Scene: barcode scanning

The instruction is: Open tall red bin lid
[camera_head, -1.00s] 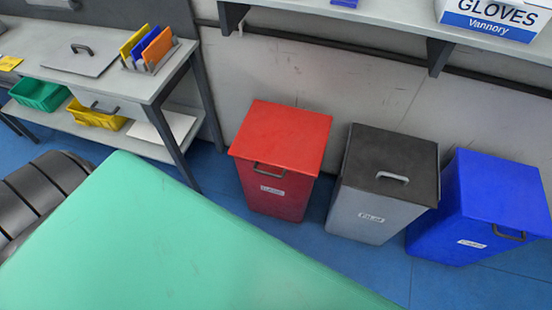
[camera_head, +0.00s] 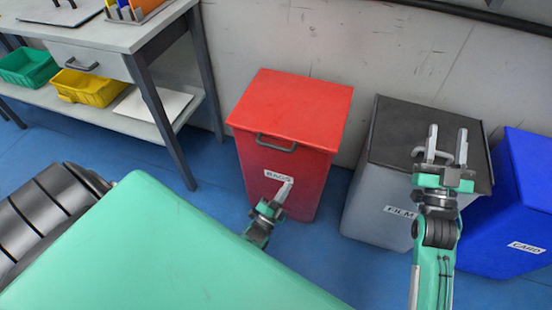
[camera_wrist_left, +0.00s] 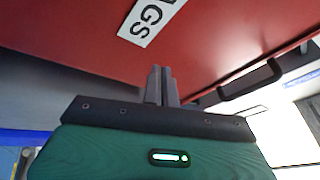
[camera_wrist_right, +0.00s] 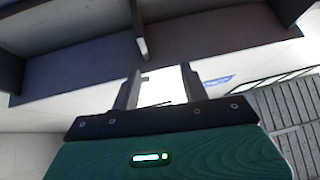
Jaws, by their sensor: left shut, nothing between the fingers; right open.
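The tall red bin (camera_head: 285,170) stands on the blue floor against the wall. Its red lid (camera_head: 292,105) is down, with a dark handle (camera_head: 276,142) at the front edge. My left gripper (camera_head: 286,187) is shut and empty, in front of the bin near its white "BAGS" label. In the left wrist view the red front (camera_wrist_left: 95,35) and the handle (camera_wrist_left: 265,75) show beyond the shut fingers (camera_wrist_left: 161,72); I cannot tell whether they touch the bin. My right gripper (camera_head: 447,145) is open and empty, in front of the grey bin as seen from the head.
A grey bin with a black lid (camera_head: 398,130) and a blue bin (camera_head: 510,215) stand to the right. A table (camera_head: 110,35) with a shelf holding green and yellow trays stands at the left. The right wrist view faces a shelf underside (camera_wrist_right: 75,70).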

